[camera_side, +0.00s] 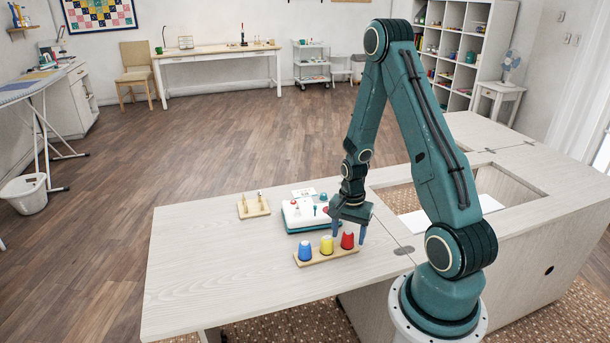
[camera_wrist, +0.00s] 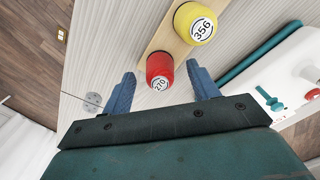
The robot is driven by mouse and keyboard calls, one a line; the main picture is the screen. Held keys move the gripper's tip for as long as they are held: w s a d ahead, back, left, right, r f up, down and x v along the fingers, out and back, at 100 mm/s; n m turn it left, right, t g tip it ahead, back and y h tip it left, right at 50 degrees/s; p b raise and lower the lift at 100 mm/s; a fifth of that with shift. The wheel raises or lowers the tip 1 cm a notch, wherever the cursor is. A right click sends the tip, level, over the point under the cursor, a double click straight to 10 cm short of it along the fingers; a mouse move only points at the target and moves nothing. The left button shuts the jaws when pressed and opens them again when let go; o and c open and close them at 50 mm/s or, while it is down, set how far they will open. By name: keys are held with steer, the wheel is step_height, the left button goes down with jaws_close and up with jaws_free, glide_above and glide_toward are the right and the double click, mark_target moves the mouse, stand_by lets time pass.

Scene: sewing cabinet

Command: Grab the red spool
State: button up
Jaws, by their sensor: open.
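The red spool (camera_side: 347,241) stands at the right end of a wooden rack (camera_side: 327,257) on the cabinet top. A yellow spool (camera_side: 327,246) and a blue spool (camera_side: 305,251) stand to its left in the same rack. My gripper (camera_side: 349,234) is open, with its fingers above and around the red spool's place in the side view. In the wrist view the red spool (camera_wrist: 160,70), marked 270, lies between the two blue fingertips of my gripper (camera_wrist: 162,82), with space on both sides. The yellow spool (camera_wrist: 196,24) is just beyond it.
A white box with a teal base (camera_side: 305,213) stands just behind the rack. A small wooden stand with pegs (camera_side: 254,206) is farther left. An opening in the cabinet top (camera_side: 408,197) lies to the right. The tabletop left of the rack is clear.

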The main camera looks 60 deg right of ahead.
steer(key=shift+f, duration=0.6)
steer(key=shift+c, duration=0.4)
steer(key=c, duration=1)
